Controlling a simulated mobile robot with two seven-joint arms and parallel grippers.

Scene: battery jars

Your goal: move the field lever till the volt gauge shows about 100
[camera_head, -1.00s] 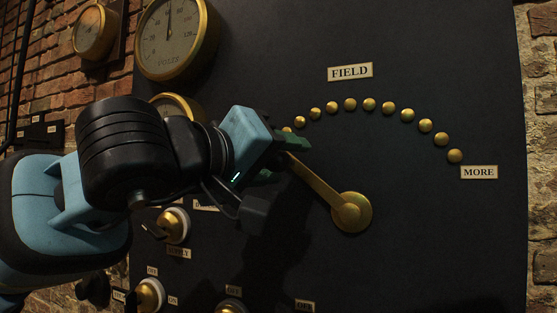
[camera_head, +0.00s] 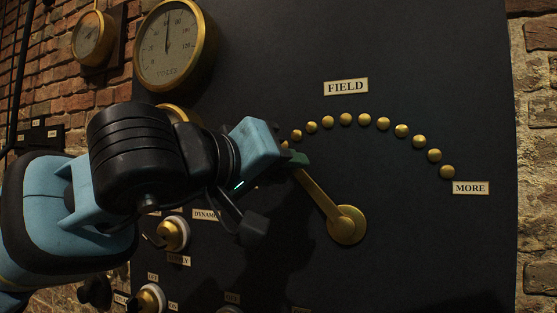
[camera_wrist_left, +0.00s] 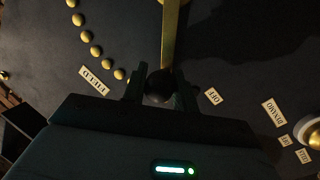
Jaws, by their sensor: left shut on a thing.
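The brass field lever (camera_head: 319,198) slants up and left from its round pivot on the dark panel. My left gripper (camera_head: 296,160) is at the lever's upper end, over the left part of the stud arc. In the left wrist view, my left gripper (camera_wrist_left: 160,92) is shut on the lever's dark knob (camera_wrist_left: 159,80), with the lever (camera_wrist_left: 170,35) running away from it. The volt gauge (camera_head: 170,48) is at the upper left; its needle stands almost upright, and the exact reading is too small to tell. My right gripper is not in view.
An arc of brass studs (camera_head: 383,123) runs right to the MORE label (camera_head: 470,188), below the FIELD label (camera_head: 346,87). A supply switch (camera_head: 173,233) and other switches sit low on the panel.

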